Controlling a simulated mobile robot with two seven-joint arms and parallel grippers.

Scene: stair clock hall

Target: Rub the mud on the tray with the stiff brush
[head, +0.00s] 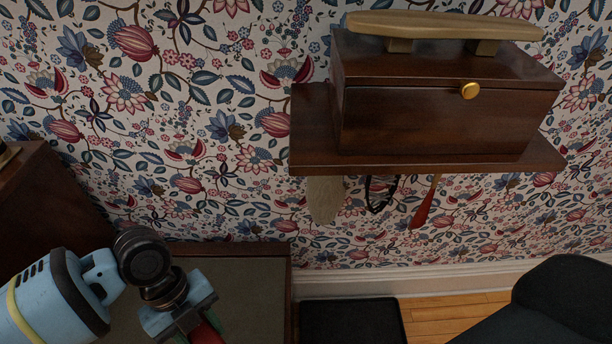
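A black tray (350,322) lies on the floor at the bottom, cut off by the picture edge. No mud can be made out on the part that shows. My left gripper (198,330) points down at the bottom left, over a low dark-wood piece. Something red shows at its fingers, but the fingertips are cut off, so I cannot tell whether it holds it. No stiff brush can be clearly identified. A pale, long, rounded thing (324,200) hangs under the wall shelf and may be a brush. My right gripper is not in view.
A wall shelf (312,130) carries a dark wooden box (420,118) with a brass knob and a pale wooden top piece (440,26). A black loop (370,195) and a red tapered thing (426,203) hang below. The low piece's grey-green top (250,290) looks clear. A dark shape fills the lower right.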

